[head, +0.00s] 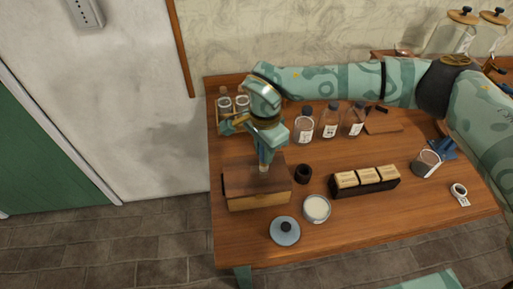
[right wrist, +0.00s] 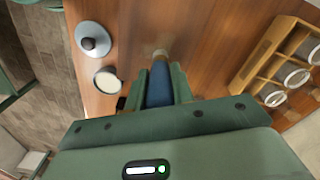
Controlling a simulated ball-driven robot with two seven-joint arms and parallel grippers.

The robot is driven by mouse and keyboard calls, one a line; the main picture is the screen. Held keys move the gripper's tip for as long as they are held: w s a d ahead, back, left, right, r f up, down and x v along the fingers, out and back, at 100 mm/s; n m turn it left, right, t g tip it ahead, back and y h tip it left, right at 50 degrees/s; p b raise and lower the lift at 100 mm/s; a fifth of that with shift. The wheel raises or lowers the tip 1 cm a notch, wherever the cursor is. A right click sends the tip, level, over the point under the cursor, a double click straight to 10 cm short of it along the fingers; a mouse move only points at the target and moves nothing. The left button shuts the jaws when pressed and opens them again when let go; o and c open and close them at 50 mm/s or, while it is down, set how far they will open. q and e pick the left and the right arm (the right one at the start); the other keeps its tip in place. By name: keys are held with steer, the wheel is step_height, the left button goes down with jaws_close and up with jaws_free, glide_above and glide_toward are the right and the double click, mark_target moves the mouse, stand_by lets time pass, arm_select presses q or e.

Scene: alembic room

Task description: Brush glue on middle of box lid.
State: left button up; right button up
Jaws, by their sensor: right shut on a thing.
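The wooden box (head: 257,199) with a brown lid (head: 240,183) sits closed at the left front of the table. My right gripper (head: 265,147) is over the back part of the lid, pointing down. It is shut on a brush (head: 264,163) with a blue handle, which shows between the fingers in the right wrist view (right wrist: 158,90). The pale bristle end is at or just above the lid; I cannot tell whether it touches. No glue is clearly visible on the lid. An open jar of white glue (head: 316,209) stands right of the box. My left gripper is out of view.
A grey knobbed lid (head: 285,232) lies in front of the jar, and a small dark cup (head: 303,174) stands behind it. A dark tray with three labelled blocks (head: 365,180) is to the right. Bottles (head: 329,121) and a wooden rack (head: 225,106) stand behind.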

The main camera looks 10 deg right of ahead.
steer(key=shift+d, duration=0.15)
steer(key=shift+s+p, duration=0.65)
steer(key=shift+s, duration=0.15)
steer(key=shift+a+f+b, duration=0.1)
steer(key=shift+a+b, duration=0.2)
steer(key=shift+a, duration=0.4)
steer(key=shift+a+b, duration=0.45)
steer(key=shift+a, duration=1.25)
steer(key=shift+d+p, duration=0.35)
steer(key=shift+d, duration=0.25)
steer(key=shift+d+p, duration=0.6)
steer(key=shift+d, duration=1.2)
steer(key=shift+a+b, duration=0.75)
steer(key=shift+a, duration=1.7)
steer(key=shift+w+b, duration=0.55)
steer(key=shift+w, duration=0.25)
